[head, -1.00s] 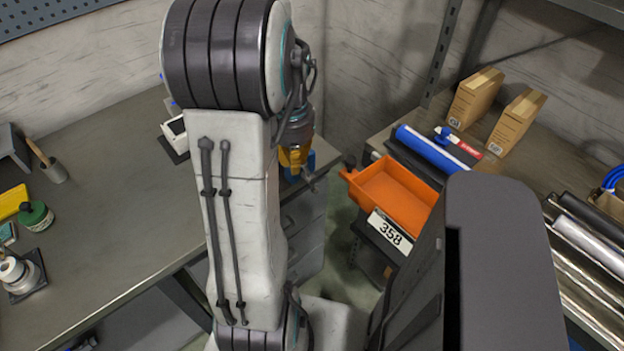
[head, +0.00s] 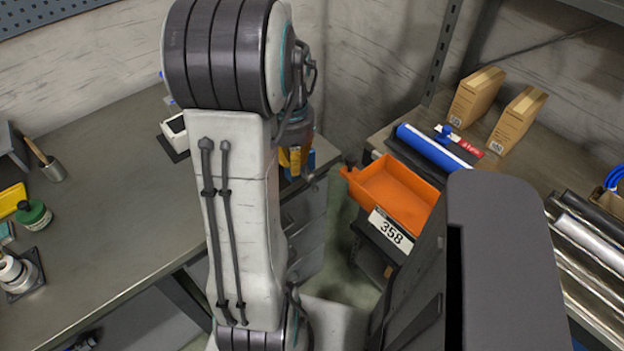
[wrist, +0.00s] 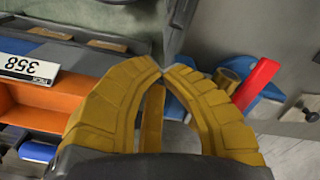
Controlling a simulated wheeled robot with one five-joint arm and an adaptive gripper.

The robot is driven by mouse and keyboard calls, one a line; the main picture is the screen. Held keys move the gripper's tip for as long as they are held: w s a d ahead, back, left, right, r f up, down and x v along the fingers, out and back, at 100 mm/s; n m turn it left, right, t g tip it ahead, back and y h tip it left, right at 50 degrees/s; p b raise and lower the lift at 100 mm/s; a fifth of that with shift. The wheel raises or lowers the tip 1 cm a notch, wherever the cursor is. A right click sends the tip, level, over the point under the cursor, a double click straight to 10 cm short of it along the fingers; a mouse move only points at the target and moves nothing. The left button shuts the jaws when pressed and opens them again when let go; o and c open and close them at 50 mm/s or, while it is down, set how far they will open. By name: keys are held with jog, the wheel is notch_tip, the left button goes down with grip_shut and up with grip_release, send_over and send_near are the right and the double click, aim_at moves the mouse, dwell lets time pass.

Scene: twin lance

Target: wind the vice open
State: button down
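The blue vice (wrist: 272,92) is at the right in the wrist view, with a red bar (wrist: 257,84) standing out from it. In the head view only a bit of blue, likely the vice (head: 320,157), shows behind my gripper at the bench's right end. My gripper (wrist: 163,67) has yellow fingers whose tips meet or almost meet, with no object seen between them. It is left of the red bar in the wrist view and looks apart from it. In the head view my gripper (head: 296,165) is partly hidden by my arm. The vice jaws cannot be made out.
An orange bin (head: 395,190) labelled 358 juts from the right-hand shelving, near my gripper. Blue and silver rolls and two cardboard boxes (head: 475,97) are on that shelf. The grey bench (head: 120,175) holds a green jar (head: 34,214) at the left; its middle is clear.

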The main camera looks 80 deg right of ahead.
aim_at(305, 165)
notch_tip(305, 165, down, 3)
jog(key=shift+a+r+b, duration=0.1)
jog(key=shift+b, duration=0.9)
jog(key=shift+s+d+r, duration=0.2)
jog(key=shift+s+d, duration=0.1)
jog(key=shift+d, duration=0.15)
jog(key=shift+s+d+p, duration=0.15)
jog(key=shift+d+p, duration=0.05)
jog(key=shift+p, duration=0.1)
dwell(0.5)
jog(key=shift+s+d, duration=0.15)
jog(key=shift+d, duration=0.1)
jog(key=shift+s+d+f, duration=0.1)
jog(key=shift+s+d, duration=0.2)
jog(key=shift+d, duration=0.2)
dwell(0.8)
jog(key=shift+s+d+f, duration=0.2)
jog(key=shift+s+d, duration=0.15)
jog(key=shift+d, duration=0.1)
dwell(0.5)
jog(key=shift+s+d+f, duration=0.15)
jog(key=shift+d, duration=0.05)
dwell(0.4)
